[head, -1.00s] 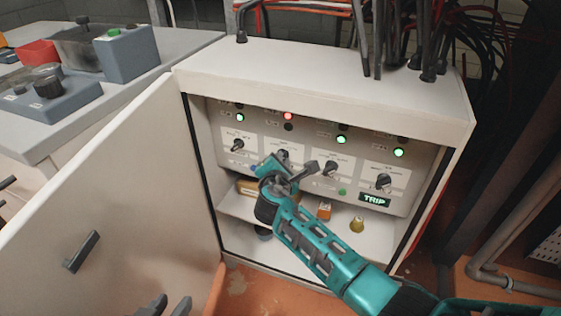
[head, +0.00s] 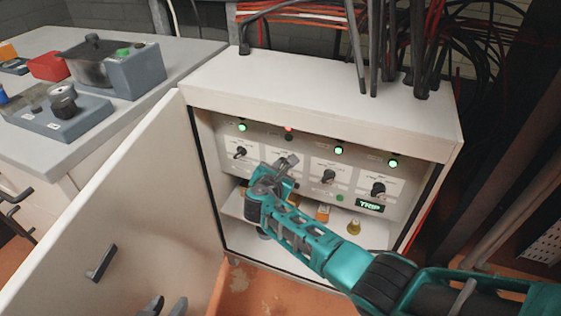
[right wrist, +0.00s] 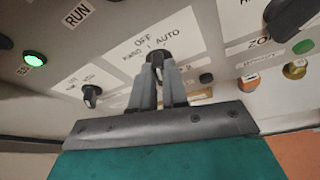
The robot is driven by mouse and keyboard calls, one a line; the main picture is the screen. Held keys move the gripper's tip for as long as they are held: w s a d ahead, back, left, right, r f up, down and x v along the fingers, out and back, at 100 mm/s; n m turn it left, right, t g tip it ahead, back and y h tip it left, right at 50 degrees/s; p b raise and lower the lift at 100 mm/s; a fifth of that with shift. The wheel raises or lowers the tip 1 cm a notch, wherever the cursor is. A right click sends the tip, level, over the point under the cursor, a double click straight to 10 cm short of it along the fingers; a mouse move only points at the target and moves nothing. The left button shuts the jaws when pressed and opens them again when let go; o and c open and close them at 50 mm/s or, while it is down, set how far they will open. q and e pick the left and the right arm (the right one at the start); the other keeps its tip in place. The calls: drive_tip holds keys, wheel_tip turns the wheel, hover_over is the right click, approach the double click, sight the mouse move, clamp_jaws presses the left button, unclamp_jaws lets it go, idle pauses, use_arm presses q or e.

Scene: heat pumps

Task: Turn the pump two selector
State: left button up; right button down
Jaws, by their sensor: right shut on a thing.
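The pump two selector (right wrist: 158,57) is a black knob on a white label reading OFF and AUTO, seen in the right wrist view. My right gripper (right wrist: 158,80) is shut on it, with a grey finger on either side. In the head view my right gripper (head: 290,162) reaches into the open cabinet and covers the second selector from the left. The knob's exact pointing is hard to read behind the fingers. The grey fingertips of my left gripper (head: 166,306) show apart and empty at the bottom edge, in front of the cabinet door.
The white cabinet (head: 330,95) has its door (head: 125,215) swung open to the left. A lit TRIP display (head: 369,206) is at lower right. Small items stand on the shelf below.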

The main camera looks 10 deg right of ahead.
drive_tip(key=shift+a+r+n+g+h, duration=0.1)
drive_tip(key=shift+n+g+h, duration=0.25)
drive_tip(key=shift+n, duration=0.35)
drive_tip(key=shift+w+n+g+h+p, duration=0.1)
drive_tip(key=shift+n+g+h+p, duration=0.2)
drive_tip(key=shift+n+h, duration=0.2)
drive_tip(key=c, duration=1.1)
unclamp_jaws()
drive_tip(key=shift+c, duration=0.2)
drive_tip(key=shift+a, duration=0.1)
